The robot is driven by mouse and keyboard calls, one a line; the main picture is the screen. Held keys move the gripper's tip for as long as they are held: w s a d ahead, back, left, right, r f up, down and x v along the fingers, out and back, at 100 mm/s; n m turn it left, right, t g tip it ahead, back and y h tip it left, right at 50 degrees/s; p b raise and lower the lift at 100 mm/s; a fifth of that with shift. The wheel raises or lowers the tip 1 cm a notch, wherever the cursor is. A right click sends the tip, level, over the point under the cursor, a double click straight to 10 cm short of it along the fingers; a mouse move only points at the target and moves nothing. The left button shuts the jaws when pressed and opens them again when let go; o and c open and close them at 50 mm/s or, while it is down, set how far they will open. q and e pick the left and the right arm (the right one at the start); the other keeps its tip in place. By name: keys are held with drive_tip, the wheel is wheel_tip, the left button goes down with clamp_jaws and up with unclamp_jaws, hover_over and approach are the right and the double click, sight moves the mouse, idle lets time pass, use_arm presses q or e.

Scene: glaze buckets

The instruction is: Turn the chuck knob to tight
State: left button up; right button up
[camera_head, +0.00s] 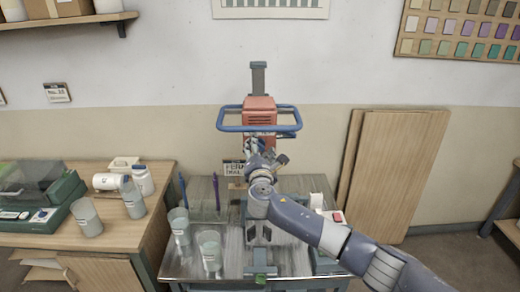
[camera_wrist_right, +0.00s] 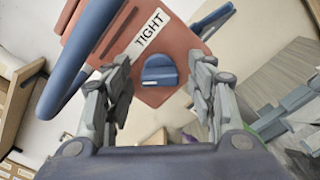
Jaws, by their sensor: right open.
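The chuck knob (camera_wrist_right: 160,72) is a blue rounded knob on the red machine head, seen in the right wrist view. A white label reading TIGHT (camera_wrist_right: 149,32) is beside it on the red face. The red machine head (camera_head: 260,104) stands at the back of the metal table in the head view, with a blue ring guard (camera_head: 228,128) around it. My right gripper (camera_head: 262,148) is just below the head and hides the knob in that view. In the wrist view its open fingers lie on both sides of the knob, with visible gaps. My left gripper is not in view.
Grey cups (camera_head: 210,250) and blue and purple upright rods (camera_head: 217,192) stand on the metal table's left half. A wooden counter (camera_head: 128,232) with jars and a green box is at left. Wooden boards (camera_head: 397,165) lean on the wall at right.

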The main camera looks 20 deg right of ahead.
drive_tip(key=shift+c, duration=0.3)
drive_tip(key=c, duration=1)
drive_tip(key=shift+f+m+b, duration=0.2)
drive_tip(key=shift+m+b, duration=0.6)
drive_tip(key=shift+b, duration=0.25)
drive_tip(key=m+b, duration=0.6)
drive_tip(key=b, duration=0.1)
drive_tip(key=shift+f+m, duration=0.1)
drive_tip(key=shift+m, duration=0.3)
drive_tip(key=m+b, duration=0.4)
drive_tip(key=m, duration=0.1)
drive_tip(key=shift+m, duration=0.3)
drive_tip(key=shift+m+b, duration=1.35)
drive_tip(key=shift+m, duration=0.65)
